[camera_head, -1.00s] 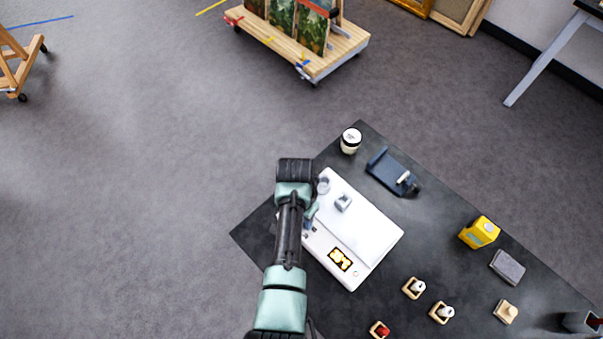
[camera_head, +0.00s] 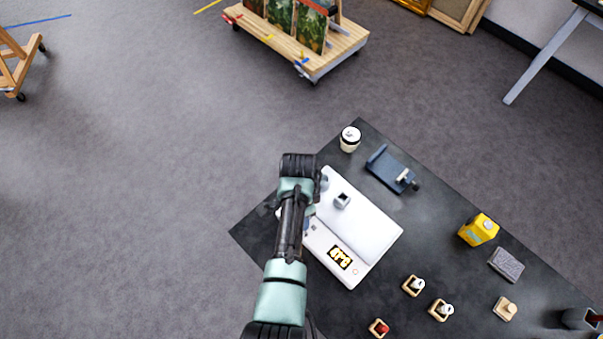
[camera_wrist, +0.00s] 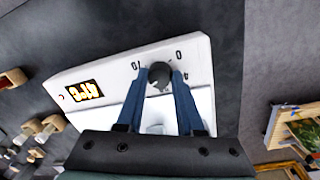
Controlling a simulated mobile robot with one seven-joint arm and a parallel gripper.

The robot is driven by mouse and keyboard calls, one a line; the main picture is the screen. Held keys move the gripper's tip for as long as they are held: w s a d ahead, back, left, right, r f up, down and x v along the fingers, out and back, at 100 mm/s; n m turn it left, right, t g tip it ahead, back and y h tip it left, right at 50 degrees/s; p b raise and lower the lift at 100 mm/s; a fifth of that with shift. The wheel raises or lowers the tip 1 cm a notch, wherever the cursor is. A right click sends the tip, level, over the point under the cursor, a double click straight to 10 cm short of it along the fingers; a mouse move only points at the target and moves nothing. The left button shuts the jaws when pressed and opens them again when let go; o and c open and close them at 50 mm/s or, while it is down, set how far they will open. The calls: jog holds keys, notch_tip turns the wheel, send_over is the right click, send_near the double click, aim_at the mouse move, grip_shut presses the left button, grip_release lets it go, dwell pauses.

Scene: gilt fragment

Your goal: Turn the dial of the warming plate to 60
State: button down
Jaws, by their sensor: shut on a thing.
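The white warming plate (camera_head: 372,232) lies on the dark table, with a lit orange display (camera_head: 340,257) whose digits I cannot read surely. It also shows in the wrist view (camera_wrist: 120,68), with its display (camera_wrist: 86,91) at the left. The dark round dial (camera_wrist: 159,74) sits on the plate's control strip, with printed numbers around it. My gripper (camera_wrist: 160,80) is shut on the dial, one blue finger on each side. In the head view my arm hides the dial and most of the gripper. A small grey piece (camera_head: 342,200) sits on the plate.
A white cup (camera_head: 350,139) and a blue stand (camera_head: 391,168) are behind the plate. A yellow carton (camera_head: 479,230), a grey block (camera_head: 507,264) and small wooden holders (camera_head: 413,286) are to the right. Beyond the table, the floor is clear up to a wooden cart (camera_head: 300,45).

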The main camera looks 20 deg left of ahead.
dwell(0.3)
jog(key=c, duration=0.5)
grip_release()
jog(key=shift+c, duration=0.2)
notch_tip(320, 180, up, 13)
jog(key=b, duration=0.1)
jog(key=shift+w+a+b, duration=0.25)
jog(key=shift+a+b, duration=0.05)
jog(key=shift+b, duration=0.05)
